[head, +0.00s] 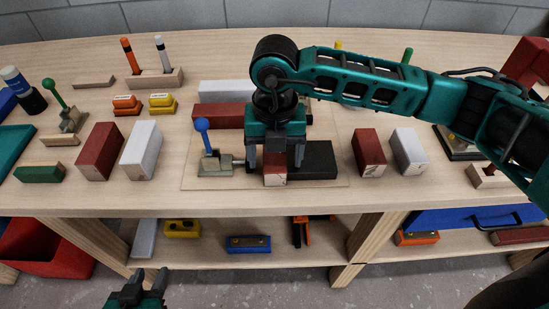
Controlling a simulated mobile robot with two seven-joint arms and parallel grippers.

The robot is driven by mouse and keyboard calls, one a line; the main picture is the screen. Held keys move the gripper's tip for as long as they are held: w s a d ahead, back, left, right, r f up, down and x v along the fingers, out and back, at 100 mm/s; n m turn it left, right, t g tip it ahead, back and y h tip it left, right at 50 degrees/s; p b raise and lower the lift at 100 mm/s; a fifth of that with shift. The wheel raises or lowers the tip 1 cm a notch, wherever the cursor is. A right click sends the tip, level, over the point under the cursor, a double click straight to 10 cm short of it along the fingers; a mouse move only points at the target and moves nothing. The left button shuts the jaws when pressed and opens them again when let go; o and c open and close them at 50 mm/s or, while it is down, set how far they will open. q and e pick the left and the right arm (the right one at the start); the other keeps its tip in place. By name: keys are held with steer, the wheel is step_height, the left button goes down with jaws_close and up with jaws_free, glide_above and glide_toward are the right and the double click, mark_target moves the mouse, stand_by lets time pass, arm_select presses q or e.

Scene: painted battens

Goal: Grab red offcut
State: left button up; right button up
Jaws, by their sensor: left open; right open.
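A short red block (275,181), which looks like the red offcut, lies on a thin board (325,183) on the bench, its bare wood end facing me. My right gripper (275,166) reaches down over it, jaws open, with one finger on each side of the block. I cannot tell whether the fingers touch it. The gripper hides the block's far part. Larger red blocks stand at the left (101,152) and right (369,152). A long red batten (218,117) lies behind. My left gripper (143,278) is open and empty at the bottom left, below the bench top.
A black block (319,160) lies close to the right of the gripper. A blue-knobbed clamp (203,137) stands close to its left. White blocks stand at left (141,150) and right (409,151). A lower shelf holds several tools. The bench's front strip is mostly clear.

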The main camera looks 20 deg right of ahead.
steer(key=shift+f, duration=0.2)
steer(key=c, duration=1.2)
steer(key=shift+r, duration=0.1)
